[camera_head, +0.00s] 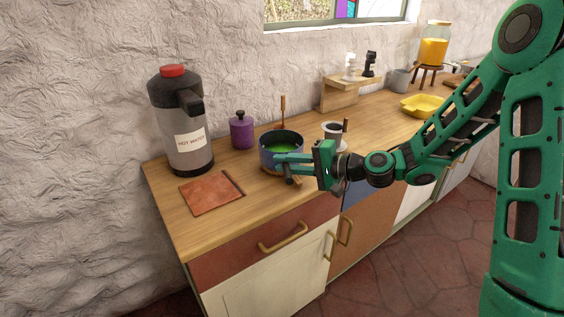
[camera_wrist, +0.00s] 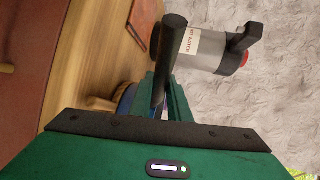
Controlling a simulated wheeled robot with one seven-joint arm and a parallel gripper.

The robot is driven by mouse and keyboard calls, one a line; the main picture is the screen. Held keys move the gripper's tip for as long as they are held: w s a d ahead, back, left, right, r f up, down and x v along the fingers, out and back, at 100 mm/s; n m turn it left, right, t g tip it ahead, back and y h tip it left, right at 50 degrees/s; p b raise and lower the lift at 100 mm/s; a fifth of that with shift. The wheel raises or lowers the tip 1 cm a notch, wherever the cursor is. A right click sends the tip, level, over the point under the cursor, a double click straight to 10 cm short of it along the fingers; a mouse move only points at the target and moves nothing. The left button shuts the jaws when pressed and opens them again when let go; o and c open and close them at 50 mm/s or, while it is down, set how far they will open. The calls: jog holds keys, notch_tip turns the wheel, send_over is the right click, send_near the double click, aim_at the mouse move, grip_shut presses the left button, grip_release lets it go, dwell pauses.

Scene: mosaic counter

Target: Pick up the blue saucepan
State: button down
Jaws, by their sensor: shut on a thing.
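The blue saucepan (camera_head: 270,151) stands upright near the front edge of the wooden counter, with something green inside it. My gripper (camera_head: 289,170) reaches in from the right and is shut on the pan's dark handle. In the wrist view the black handle (camera_wrist: 174,45) runs up between the green fingers of my gripper (camera_wrist: 164,95). Only a small blue part of the saucepan (camera_wrist: 126,100) shows there; the rest is hidden behind my gripper.
A hot water dispenser (camera_head: 187,130) and a purple canister (camera_head: 241,133) stand behind and left. A reddish-brown board (camera_head: 210,195) lies at the front left. A grey cup (camera_head: 332,131) stands close on the right. A yellow dish (camera_head: 420,107) sits farther right.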

jog(key=shift+r, duration=0.5)
jog(key=r, duration=0.3)
jog(key=shift+s+a+r, duration=0.2)
jog(key=shift+a+r, duration=0.05)
jog(key=shift+r, duration=0.05)
jog(key=s+a+r, duration=0.6)
jog(key=s+a, duration=0.1)
jog(key=s, duration=0.1)
jog(key=shift+s+r, duration=0.25)
jog(key=shift+f, duration=0.1)
